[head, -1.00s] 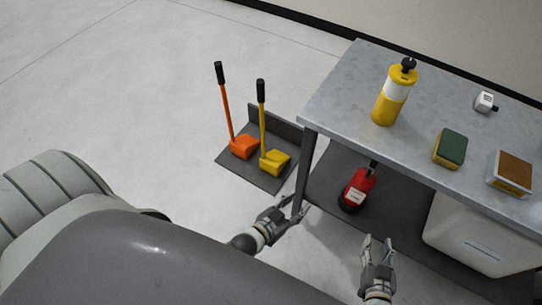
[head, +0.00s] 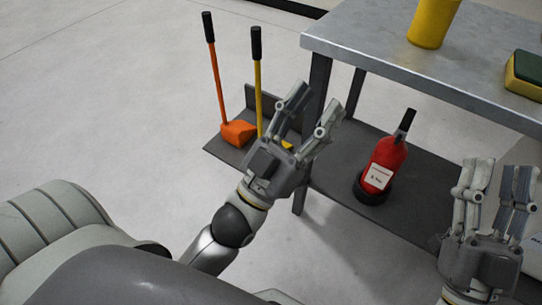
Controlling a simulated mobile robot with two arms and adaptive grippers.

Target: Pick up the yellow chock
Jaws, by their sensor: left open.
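The yellow chock (head: 258,92) shows mainly as its upright yellow handle with a black grip; its block is mostly hidden behind my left gripper. It stands on a dark low shelf (head: 222,151), to the right of the orange chock (head: 238,131), which has an orange handle. My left gripper (head: 318,105) is open and empty, in front of and to the right of the yellow handle in the picture. I cannot tell whether it touches anything. My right gripper (head: 500,175) is at the lower right with its fingers apart and nothing between them.
A grey metal table (head: 400,62) stands at the upper right, with a yellow container (head: 433,22) and a green and yellow sponge (head: 524,74) on it. A red extinguisher-like bottle (head: 384,165) stands on its lower shelf. The floor at left is clear.

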